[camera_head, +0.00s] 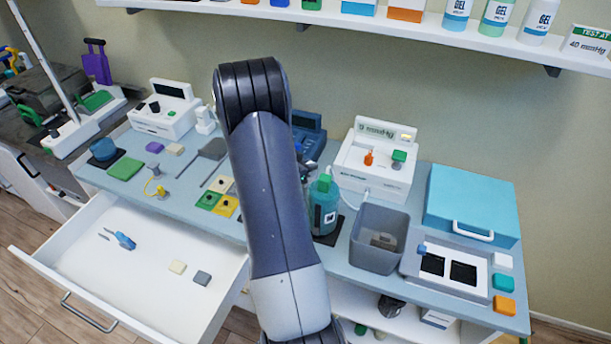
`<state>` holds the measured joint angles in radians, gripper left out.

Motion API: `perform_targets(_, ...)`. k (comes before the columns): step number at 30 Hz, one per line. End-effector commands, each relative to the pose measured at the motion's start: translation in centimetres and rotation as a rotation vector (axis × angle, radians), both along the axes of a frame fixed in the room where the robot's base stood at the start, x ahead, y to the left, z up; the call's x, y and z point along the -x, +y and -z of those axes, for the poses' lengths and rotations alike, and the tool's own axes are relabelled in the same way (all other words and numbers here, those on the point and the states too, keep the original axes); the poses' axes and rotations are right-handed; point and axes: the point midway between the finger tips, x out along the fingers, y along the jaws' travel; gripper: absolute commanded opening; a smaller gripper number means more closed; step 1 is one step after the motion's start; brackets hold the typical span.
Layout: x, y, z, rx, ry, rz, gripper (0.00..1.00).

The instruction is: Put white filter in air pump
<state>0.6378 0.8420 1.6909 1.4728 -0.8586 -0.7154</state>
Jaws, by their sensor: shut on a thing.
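The likely air pump is a white box (375,165) with a raised mmHg display, an orange knob and a green knob, at the back right of the bench. I cannot tell which part takes a filter. Pale squares that could be a white filter are a white block (502,261) at the right, a cream square (221,184) mid-bench and a cream square (177,267) in the drawer. None can be singled out. My arm rises through the middle of the view and hides part of the bench.
The white drawer (60,262) stands open at the front left. A teal bottle (323,207), grey bin (358,258), two-slot panel (409,262) and blue case (474,196) crowd the right. Another white device (163,118) stands back left. A shelf (420,28) overhangs the bench.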

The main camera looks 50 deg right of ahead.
Motion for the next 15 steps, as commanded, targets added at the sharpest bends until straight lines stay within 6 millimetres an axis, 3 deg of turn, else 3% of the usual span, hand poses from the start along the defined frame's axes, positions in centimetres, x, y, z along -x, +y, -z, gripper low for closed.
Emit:
perform_targets(10,0.0,0.0,3.8,-0.001,0.002,-0.001,0.0)
perform_targets(15,-0.1,0.0,4.4,0.001,-0.001,-0.002,0.0)
